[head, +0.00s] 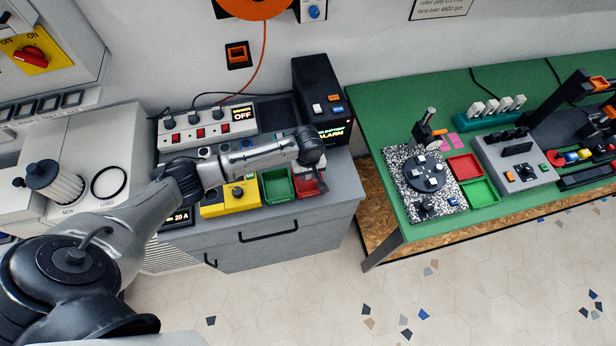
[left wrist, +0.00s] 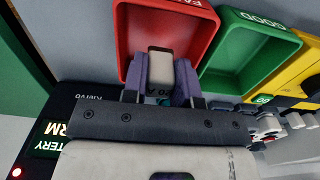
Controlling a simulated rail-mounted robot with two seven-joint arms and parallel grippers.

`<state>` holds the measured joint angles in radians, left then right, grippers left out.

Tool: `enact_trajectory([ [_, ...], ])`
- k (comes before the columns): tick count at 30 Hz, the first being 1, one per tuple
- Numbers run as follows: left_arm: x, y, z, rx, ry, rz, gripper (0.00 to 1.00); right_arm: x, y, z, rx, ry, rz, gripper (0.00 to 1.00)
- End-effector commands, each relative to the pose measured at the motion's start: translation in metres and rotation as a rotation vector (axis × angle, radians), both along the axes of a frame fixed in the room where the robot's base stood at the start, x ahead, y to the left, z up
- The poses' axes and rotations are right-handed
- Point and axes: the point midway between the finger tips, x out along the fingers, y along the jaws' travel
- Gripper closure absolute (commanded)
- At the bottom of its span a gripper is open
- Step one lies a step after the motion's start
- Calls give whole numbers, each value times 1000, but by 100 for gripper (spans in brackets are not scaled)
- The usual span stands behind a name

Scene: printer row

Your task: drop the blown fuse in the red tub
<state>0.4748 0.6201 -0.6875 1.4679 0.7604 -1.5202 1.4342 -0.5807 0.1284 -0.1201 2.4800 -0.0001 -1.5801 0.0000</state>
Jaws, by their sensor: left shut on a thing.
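The red tub (head: 304,190) stands at the front right of the grey cabinet top, next to the green tub (head: 276,186). In the left wrist view the red tub (left wrist: 138,28) is right beyond my fingertips, and the green tub marked GOOD (left wrist: 245,50) lies to its right. My left gripper (head: 316,177) is over the red tub. In the left wrist view its purple fingers (left wrist: 161,72) are shut on a small beige fuse (left wrist: 160,62), whose far end points into the tub's opening. A dark "20 A" mark shows near it. My right gripper is not in view.
A yellow box (head: 228,200) sits left of the green tub. A black unit with an ALARM display (head: 318,85) stands behind the red tub. The green table (head: 390,130) at right holds another red tray (head: 463,167) and green tray (head: 479,193).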

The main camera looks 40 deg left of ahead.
Motion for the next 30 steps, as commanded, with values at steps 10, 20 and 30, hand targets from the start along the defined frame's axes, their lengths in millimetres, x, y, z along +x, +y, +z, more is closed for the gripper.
enact_trajectory([
  [10,-1,0,-32,2,1,0,96,0,1,-2,5,-1,-4,57],
  [20,-1,-1,-33,1,1,0,96,1,3,-1,11,-1,-8,57],
  [30,-1,0,-35,1,1,0,48,1,3,-1,11,-1,-7,57],
])
